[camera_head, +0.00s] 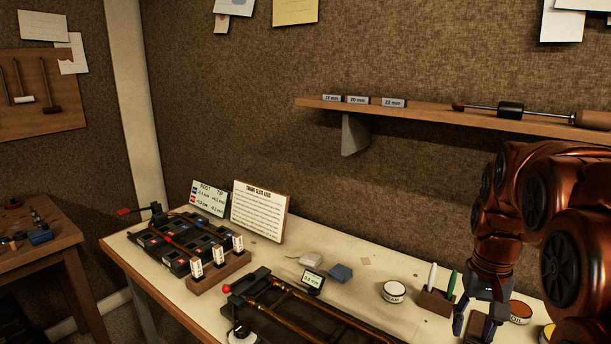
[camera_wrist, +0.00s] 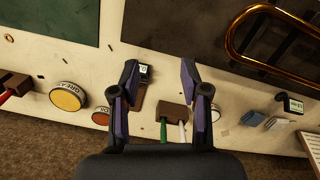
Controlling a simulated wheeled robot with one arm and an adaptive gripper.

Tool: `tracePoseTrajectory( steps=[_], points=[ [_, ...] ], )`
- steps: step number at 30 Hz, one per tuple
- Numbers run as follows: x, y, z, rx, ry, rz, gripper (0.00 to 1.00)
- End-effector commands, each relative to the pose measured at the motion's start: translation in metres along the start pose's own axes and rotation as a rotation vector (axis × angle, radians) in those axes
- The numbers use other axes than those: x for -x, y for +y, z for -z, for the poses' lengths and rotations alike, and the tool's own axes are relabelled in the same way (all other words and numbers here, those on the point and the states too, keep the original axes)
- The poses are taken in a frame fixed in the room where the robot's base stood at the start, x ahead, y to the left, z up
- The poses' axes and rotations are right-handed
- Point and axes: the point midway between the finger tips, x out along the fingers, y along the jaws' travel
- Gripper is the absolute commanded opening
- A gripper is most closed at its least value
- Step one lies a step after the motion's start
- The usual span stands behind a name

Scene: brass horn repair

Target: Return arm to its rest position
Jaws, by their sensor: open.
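My arm comes in from the right in the head view, over the right part of the white workbench (camera_head: 385,262). My gripper (camera_head: 478,327) points down near the pen holder and the labelled tins. In the wrist view my gripper (camera_wrist: 158,72) is open, with its two fingers apart and nothing held between them. The pen holder (camera_wrist: 173,117) with a green and a white pen is seen between and below the fingers.
A brass slide fixture (camera_head: 310,312) lies on the bench's front middle. A shelf (camera_head: 430,113) with a long tool juts from the wall above.

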Motion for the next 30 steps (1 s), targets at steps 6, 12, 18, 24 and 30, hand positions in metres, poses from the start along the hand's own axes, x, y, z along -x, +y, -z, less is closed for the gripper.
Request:
tracePoseTrajectory(
  steps=[6,12,18,24,30],
  points=[
    [-0.010,-0.028,-0.067,0.075,-0.027,-0.004,0.45],
    [-0.025,-0.044,-0.128,0.148,-0.048,-0.009,0.45],
    [-0.046,-0.051,-0.190,0.228,-0.076,-0.016,0.45],
    [-0.066,-0.051,-0.236,0.294,-0.090,-0.025,0.45],
    [-0.076,-0.048,-0.257,0.323,-0.101,-0.030,0.45]
  ],
)
